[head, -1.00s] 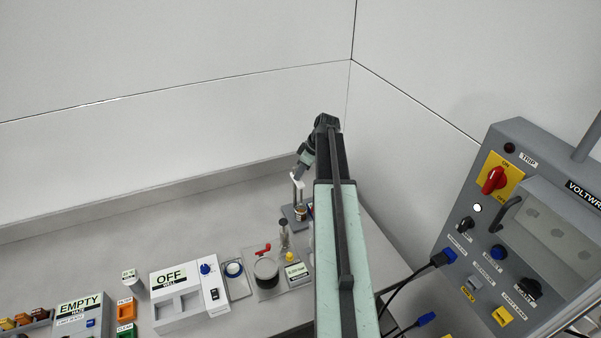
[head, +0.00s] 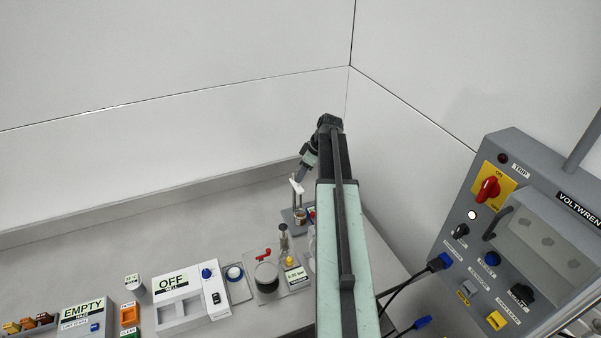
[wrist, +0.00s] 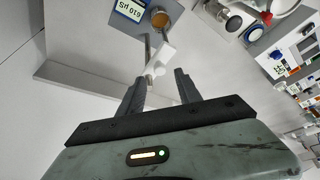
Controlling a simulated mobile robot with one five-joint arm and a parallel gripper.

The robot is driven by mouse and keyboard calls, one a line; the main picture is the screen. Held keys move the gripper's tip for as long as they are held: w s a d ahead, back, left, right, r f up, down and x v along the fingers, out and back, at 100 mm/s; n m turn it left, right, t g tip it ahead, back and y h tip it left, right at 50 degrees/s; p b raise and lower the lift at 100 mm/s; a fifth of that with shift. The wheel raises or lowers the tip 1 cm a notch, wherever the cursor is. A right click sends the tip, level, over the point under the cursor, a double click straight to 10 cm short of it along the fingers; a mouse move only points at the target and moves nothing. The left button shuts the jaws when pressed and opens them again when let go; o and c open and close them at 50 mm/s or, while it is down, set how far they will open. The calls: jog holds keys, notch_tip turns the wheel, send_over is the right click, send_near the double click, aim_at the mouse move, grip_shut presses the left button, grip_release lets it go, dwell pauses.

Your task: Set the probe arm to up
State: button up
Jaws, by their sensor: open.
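The probe stand is at the far right of the bench, with a grey base (head: 288,217) and a slim post. Its white probe arm (head: 296,187) is near the top of the post, just below my gripper (head: 302,177). In the wrist view, the white probe arm (wrist: 158,60) lies in line with the gap between the two dark fingers of my gripper (wrist: 158,84). The fingers stand apart, and I cannot tell whether either touches it. A small jar of amber liquid (wrist: 160,18) and a blue-edged label (wrist: 130,10) are close by. The probe tip is unclear.
The control panel (head: 520,240) is at right. The bench's back left is clear.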

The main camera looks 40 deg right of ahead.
jog(key=p+v, duration=0.3)
jog(key=v, duration=0.1)
jog(key=shift+s+r, duration=0.15)
jog(key=shift+r, duration=0.2)
